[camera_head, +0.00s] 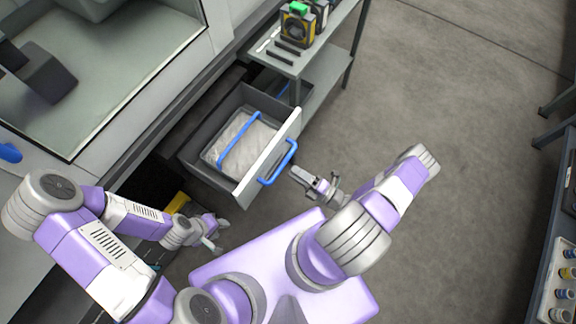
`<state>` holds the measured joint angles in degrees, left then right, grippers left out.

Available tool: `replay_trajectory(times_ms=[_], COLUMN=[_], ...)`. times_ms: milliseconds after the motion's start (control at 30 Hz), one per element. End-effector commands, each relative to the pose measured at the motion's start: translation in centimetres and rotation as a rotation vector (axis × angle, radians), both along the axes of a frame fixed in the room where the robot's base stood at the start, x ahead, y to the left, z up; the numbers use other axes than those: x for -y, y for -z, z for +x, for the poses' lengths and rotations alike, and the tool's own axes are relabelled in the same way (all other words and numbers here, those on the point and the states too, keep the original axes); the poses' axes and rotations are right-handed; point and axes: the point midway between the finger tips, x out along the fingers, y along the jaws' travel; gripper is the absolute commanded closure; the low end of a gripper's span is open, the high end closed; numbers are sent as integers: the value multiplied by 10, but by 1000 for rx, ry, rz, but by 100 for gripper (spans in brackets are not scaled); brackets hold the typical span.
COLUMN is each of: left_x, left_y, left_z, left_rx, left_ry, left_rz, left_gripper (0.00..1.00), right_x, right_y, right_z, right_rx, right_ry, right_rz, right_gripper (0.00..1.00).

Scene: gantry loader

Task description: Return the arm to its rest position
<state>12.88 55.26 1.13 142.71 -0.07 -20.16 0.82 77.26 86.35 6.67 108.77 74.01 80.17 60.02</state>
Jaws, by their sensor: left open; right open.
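My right gripper (303,176) is open and empty. It is just right of the blue handle (279,163) on the front of an open drawer (192,148), and a small gap seems to separate them. My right arm is bent, with its elbow out to the right. My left gripper (218,234) is open and empty, low in front of the machine and below the drawer. Its fingers are small in this view. Inside the drawer lies a clear bin (268,136) with a blue handle bar.
A grey shelf cart (318,62) with devices on top stands behind the drawer. A machine with a glass window (120,75) fills the upper left. A rack (546,240) with small bottles is at the right edge. The floor (450,150) between is clear.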

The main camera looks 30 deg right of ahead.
Motion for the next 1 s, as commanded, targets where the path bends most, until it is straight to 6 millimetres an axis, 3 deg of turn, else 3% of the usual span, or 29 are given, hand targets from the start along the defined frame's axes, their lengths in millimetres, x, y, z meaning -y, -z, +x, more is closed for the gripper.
replay_trajectory(times_ms=[200,733,867,1000], left_x=[0,0,0,0], left_y=[-1,-1,-3,-9], left_z=[0,0,0,0], left_rx=[0,0,0,0], left_ry=[0,0,0,0], left_rz=[0,0,0,0], left_gripper=[57,57,57,57], right_x=[6,4,-22,-83], right_y=[3,2,-5,-16], right_z=[-11,-11,-13,-34], right_rx=[1,1,21,120], right_ry=[-1,-8,-135,-477], right_rz=[-1,-5,-83,-320], right_gripper=[58,58,58,58])
